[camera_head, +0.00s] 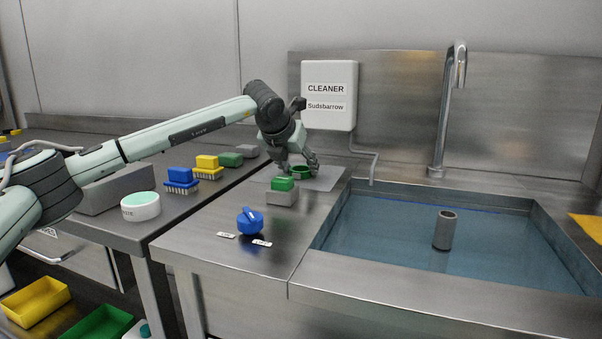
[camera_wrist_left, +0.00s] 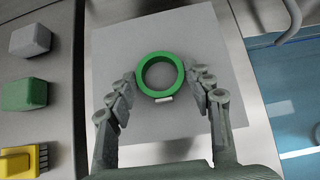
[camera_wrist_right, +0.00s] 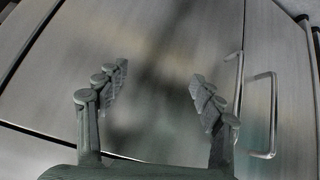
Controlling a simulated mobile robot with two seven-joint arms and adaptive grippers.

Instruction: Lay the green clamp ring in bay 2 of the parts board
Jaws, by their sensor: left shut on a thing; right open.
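The green clamp ring (camera_head: 301,172) is at the back of the steel counter, over a light grey mat (camera_head: 327,180). My left gripper (camera_head: 299,167) reaches down to it. In the left wrist view the ring (camera_wrist_left: 138,82) sits between the fingertips of my left gripper (camera_wrist_left: 161,80), which are shut on its outer sides. A small white label (camera_wrist_left: 164,100) lies by the ring's near edge. I cannot tell whether the ring touches the mat. My right gripper (camera_wrist_right: 159,75) is open and empty, facing steel panels. I cannot make out a parts board with numbered bays.
A green-topped grey block (camera_head: 282,197) and a blue knobbed part (camera_head: 249,222) stand in front of the mat. Brushes, pads and a round white tub (camera_head: 140,212) are on the left counter. A water-filled sink (camera_head: 400,240) holding a grey cylinder (camera_head: 444,230) lies to the right.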

